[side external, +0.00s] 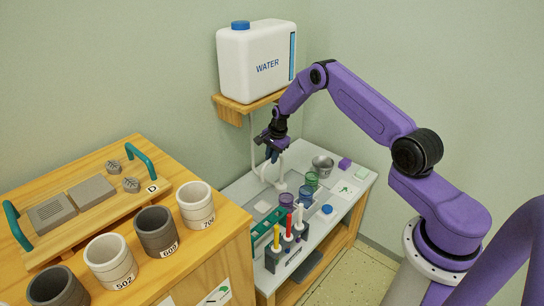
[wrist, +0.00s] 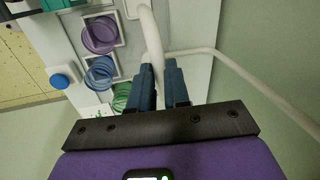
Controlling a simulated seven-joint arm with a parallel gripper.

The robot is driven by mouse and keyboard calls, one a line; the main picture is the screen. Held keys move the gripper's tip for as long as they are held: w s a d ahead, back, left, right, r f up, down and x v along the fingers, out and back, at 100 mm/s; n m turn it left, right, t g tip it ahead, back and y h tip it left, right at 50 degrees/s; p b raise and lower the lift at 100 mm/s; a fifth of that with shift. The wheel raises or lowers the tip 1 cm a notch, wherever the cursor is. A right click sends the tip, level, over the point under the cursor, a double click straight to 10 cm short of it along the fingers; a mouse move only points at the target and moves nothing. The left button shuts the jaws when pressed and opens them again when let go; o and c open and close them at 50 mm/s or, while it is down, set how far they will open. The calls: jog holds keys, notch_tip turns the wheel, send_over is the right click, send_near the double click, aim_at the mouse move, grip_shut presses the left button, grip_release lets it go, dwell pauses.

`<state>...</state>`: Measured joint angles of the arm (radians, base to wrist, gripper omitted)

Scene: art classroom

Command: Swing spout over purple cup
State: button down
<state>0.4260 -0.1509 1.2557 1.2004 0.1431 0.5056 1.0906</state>
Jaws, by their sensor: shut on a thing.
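The purple cup (side external: 286,200) stands in a row with a blue cup (side external: 305,193) and a green cup (side external: 311,179) on the white bench top. In the wrist view the purple cup (wrist: 101,34) is at upper left, the blue cup (wrist: 101,72) below it and the green cup (wrist: 121,96) nearest my fingers. My gripper (side external: 271,148) is above the bench, behind the cups. In the wrist view its blue fingers (wrist: 162,82) are shut on the white spout tube (wrist: 151,38), which passes between them.
A water tank (side external: 257,62) stands on a wall shelf (side external: 236,108). A metal bucket (side external: 322,166) and a blue round cap (side external: 327,209) are on the bench. A marker holder (side external: 277,259) stands at the front. A wooden cabinet (side external: 120,220) with numbered pots is at left.

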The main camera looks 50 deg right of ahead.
jog(key=shift+s, duration=0.1)
jog(key=shift+s+d+n+g+y, duration=0.2)
jog(key=shift+s+d+n, duration=0.4)
jog(key=shift+n, duration=0.8)
jog(key=shift+s+d+n+g+y, duration=0.1)
jog(key=shift+s+d+n+y, duration=0.2)
jog(key=shift+s+n, duration=0.85)
jog(key=shift+s+d+n+g+y, duration=0.15)
jog(key=shift+s+d+n, duration=0.35)
jog(key=shift+n, duration=1.15)
jog(key=c, duration=1.1)
grip_release()
notch_tip(320, 180, up, 17)
jog(key=s+d, duration=0.2)
jog(key=shift+s+d, duration=0.15)
jog(key=shift+d, duration=0.15)
